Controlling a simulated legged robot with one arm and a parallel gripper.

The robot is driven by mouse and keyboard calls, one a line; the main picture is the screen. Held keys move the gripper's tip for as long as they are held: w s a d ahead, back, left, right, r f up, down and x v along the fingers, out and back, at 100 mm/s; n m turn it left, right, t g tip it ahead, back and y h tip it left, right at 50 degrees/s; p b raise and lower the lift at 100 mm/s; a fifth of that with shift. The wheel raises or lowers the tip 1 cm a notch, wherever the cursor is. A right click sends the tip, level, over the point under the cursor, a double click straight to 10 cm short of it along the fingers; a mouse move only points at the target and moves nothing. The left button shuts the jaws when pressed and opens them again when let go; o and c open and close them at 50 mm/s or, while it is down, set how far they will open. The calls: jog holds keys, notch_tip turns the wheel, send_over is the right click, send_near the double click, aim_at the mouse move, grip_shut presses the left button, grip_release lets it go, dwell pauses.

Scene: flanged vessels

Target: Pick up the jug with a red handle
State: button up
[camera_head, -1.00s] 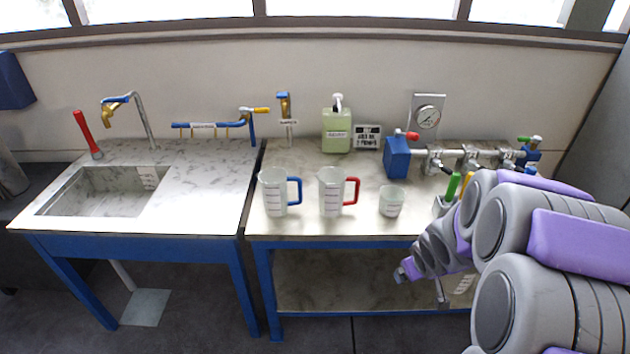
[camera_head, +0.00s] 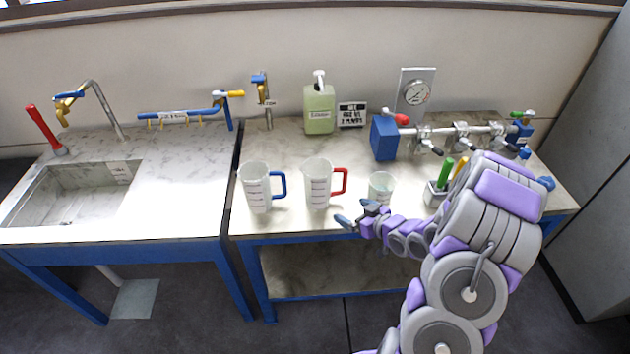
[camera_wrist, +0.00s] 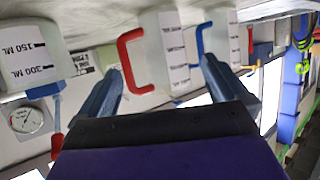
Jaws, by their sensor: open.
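The jug with a red handle (camera_head: 317,186) stands upright on the right-hand worktop, its handle facing right. In the wrist view, which looks upside down, its red handle (camera_wrist: 133,62) shows ahead of and partly between my open fingers. My gripper (camera_head: 358,219) is open and empty at the front edge of the worktop, right of and slightly in front of the jug. It also fills the lower part of the wrist view (camera_wrist: 165,88). A jug with a blue handle (camera_head: 257,188) stands just left of the red-handled one.
A small handleless beaker (camera_head: 381,187) stands close behind my gripper. A holder (camera_head: 434,194) with green and yellow-handled items is further right. A green bottle (camera_head: 319,109) and a blue valve box (camera_head: 384,138) with piping stand behind. A sink (camera_head: 75,190) is at left.

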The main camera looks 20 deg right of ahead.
aim_at(326, 199)
jog(key=b+x, duration=0.2)
jog(key=x, duration=0.9)
jog(key=shift+a+f, duration=0.1)
jog(key=shift+f, duration=0.05)
jog(key=shift+b+x, duration=0.7)
jog(key=shift+x, duration=2.05)
jog(key=shift+s+f, duration=0.1)
jog(key=shift+f, duration=0.05)
jog(key=c, duration=0.7)
